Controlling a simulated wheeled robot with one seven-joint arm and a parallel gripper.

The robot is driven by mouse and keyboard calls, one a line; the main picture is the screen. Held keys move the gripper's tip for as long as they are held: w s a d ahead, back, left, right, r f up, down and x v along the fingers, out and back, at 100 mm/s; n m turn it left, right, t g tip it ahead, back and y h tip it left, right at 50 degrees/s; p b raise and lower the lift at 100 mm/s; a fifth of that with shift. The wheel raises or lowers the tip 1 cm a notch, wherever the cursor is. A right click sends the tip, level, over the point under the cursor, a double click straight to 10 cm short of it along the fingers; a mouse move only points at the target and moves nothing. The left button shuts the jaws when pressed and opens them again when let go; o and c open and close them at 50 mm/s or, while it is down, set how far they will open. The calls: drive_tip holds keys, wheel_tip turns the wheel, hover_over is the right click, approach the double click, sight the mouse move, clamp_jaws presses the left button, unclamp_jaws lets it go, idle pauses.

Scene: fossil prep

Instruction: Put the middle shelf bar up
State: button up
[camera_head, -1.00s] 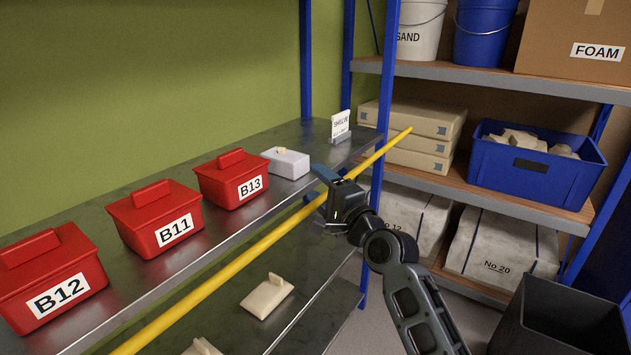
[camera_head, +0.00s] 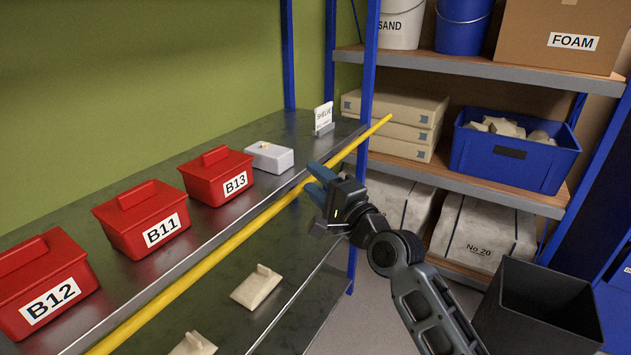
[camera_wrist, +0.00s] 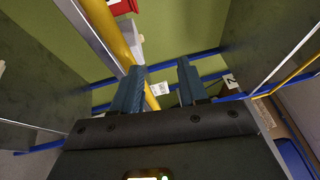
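The yellow bar (camera_head: 231,244) runs slantwise along the front of the shelf unit on the left, near the front edge of the upper shelf (camera_head: 215,255). Its far end reaches toward the blue post (camera_head: 365,140). My gripper (camera_head: 316,181) is at the far half of the bar, its fingers pointing left and overlapping the bar in this view. In the wrist view, the two fingers (camera_wrist: 160,85) are apart with no object clearly held between them. The bar (camera_wrist: 118,42) passes beside and partly behind the left finger. Whether it touches a finger is unclear.
Red boxes B12 (camera_head: 40,285), B11 (camera_head: 142,222) and B13 (camera_head: 217,178) and a white box (camera_head: 270,157) stand on the upper shelf behind the bar. Pale pieces (camera_head: 257,287) lie on the lower shelf. A dark bin (camera_head: 540,310) stands at right.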

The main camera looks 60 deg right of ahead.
drive_tip(key=shift+f, duration=0.2)
drive_tip(key=r+b+v, duration=0.1)
drive_tip(key=b+v, duration=0.1)
drive_tip(key=v, duration=0.5)
drive_tip(key=shift+s+f, duration=0.4)
drive_tip(key=shift+f, duration=0.05)
drive_tip(key=shift+a, duration=0.1)
drive_tip(key=s+a+f+n+g+y, duration=0.2)
drive_tip(key=s+a+f+n+y, duration=0.1)
drive_tip(key=s+a+f+n, duration=0.65)
drive_tip(key=s+a+n+g+y, duration=0.1)
drive_tip(key=s+a+n+y, duration=0.3)
drive_tip(key=s+a+n, duration=0.9)
drive_tip(key=shift+s+a+r, duration=0.45)
drive_tip(key=shift+s+a, duration=0.25)
drive_tip(key=shift+s, duration=0.05)
